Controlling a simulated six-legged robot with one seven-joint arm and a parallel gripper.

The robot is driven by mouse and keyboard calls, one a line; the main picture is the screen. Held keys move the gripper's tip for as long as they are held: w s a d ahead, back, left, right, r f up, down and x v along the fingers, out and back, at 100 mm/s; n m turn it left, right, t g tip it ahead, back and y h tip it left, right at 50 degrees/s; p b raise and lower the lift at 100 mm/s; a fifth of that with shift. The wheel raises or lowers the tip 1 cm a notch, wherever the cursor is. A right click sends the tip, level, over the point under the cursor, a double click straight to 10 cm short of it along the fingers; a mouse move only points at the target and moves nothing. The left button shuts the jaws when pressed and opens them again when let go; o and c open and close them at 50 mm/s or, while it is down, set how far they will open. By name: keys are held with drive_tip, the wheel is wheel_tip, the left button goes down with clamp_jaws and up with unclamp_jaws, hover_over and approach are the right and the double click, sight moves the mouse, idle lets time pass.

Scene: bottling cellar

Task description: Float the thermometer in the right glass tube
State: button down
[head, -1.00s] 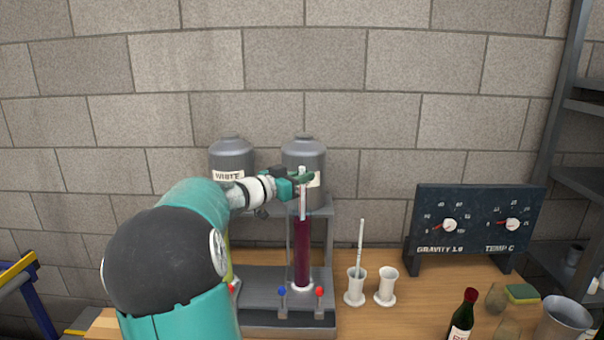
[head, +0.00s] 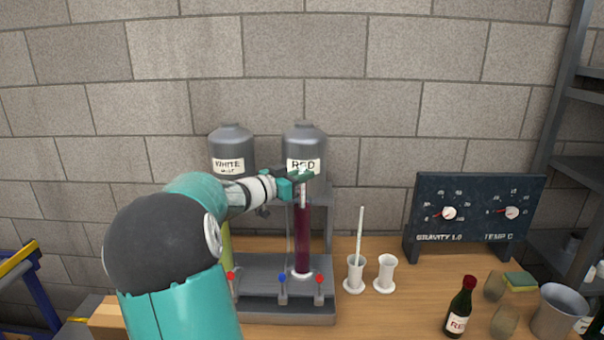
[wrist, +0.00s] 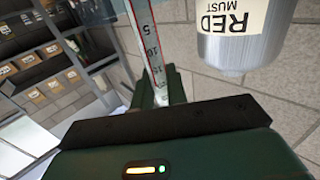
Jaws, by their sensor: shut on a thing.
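My gripper (head: 303,174) is at the top of the right glass tube (head: 302,235), which holds dark red liquid. In the wrist view my gripper (wrist: 160,95) is shut on a slim white scaled stick with black numbers, the thermometer (wrist: 146,50). In the head view the thermometer (head: 303,195) hangs upright at the tube's mouth; how far its lower end reaches inside I cannot tell. The left tube (head: 227,245) with yellow-green liquid is mostly hidden behind my arm.
A grey tank labelled RED (head: 304,145) stands behind my gripper, beside a WHITE tank (head: 231,150). On the bench stand a white holder with a stick (head: 355,272), an empty white holder (head: 386,274), a dial board (head: 478,215), a bottle (head: 460,308) and a metal bucket (head: 560,312).

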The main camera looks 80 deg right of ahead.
drive_tip(key=c, duration=1.3)
unclamp_jaws()
wheel_tip(320, 180, up, 24)
drive_tip(key=shift+r, duration=0.1)
drive_tip(key=shift+w+a, duration=0.1)
